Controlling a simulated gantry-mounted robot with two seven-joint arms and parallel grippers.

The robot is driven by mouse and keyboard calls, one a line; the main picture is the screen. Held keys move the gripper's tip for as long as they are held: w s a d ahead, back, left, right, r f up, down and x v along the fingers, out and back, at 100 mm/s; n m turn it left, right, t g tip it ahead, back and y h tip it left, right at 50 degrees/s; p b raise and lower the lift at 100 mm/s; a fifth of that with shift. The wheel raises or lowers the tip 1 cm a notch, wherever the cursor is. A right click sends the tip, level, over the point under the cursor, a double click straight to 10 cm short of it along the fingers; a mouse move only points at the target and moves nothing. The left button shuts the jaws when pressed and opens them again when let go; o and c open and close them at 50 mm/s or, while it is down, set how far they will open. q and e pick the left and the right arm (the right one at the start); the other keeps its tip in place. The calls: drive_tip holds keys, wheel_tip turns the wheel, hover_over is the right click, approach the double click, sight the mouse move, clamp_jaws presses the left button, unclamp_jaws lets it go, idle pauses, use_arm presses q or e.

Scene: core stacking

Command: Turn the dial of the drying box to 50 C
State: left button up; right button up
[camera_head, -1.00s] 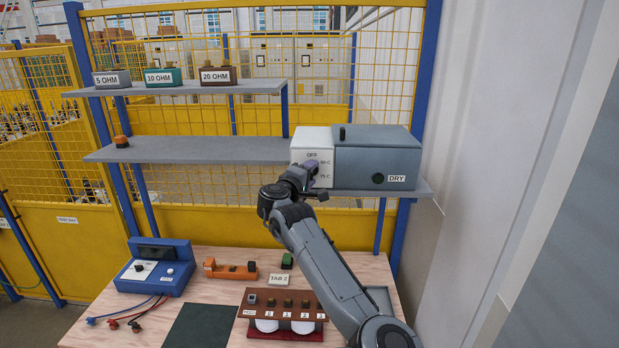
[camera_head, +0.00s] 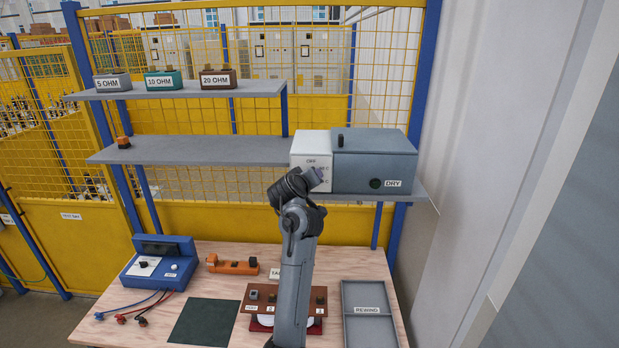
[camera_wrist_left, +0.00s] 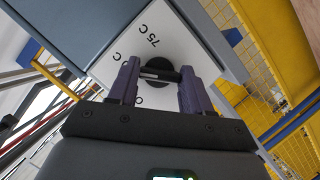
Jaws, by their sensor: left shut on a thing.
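The drying box (camera_head: 372,160) is grey-blue with a white front panel (camera_head: 311,147) and a DRY label, and stands at the right end of the middle shelf. My left gripper (camera_head: 317,177) is at the panel's lower part and hides the dial in the head view. In the left wrist view, the black round dial (camera_wrist_left: 160,64) has a bar handle, and my left gripper (camera_wrist_left: 160,80) is shut on it, purple fingers at its two ends. A 75 C mark shows beside the dial; other marks are partly hidden. The dial's exact setting cannot be told. My right gripper is not in view.
The shelf (camera_head: 200,151) left of the box is mostly clear, with a small orange-topped block (camera_head: 124,142). The table below holds a blue meter (camera_head: 160,262), an orange tool (camera_head: 232,265), a brown rack (camera_head: 258,307) and a REWIND tray (camera_head: 368,290).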

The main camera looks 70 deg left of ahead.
use_arm(q)
drive_tip(key=shift+m, duration=0.4)
idle(0.3)
drive_tip(key=o, duration=1.1)
drive_tip(key=shift+c, duration=0.2)
drive_tip(key=shift+r, duration=0.1)
drive_tip(key=v, duration=1)
drive_tip(key=shift+d+r, duration=0.2)
drive_tip(key=shift+d, duration=0.15)
drive_tip(key=shift+s, duration=0.1)
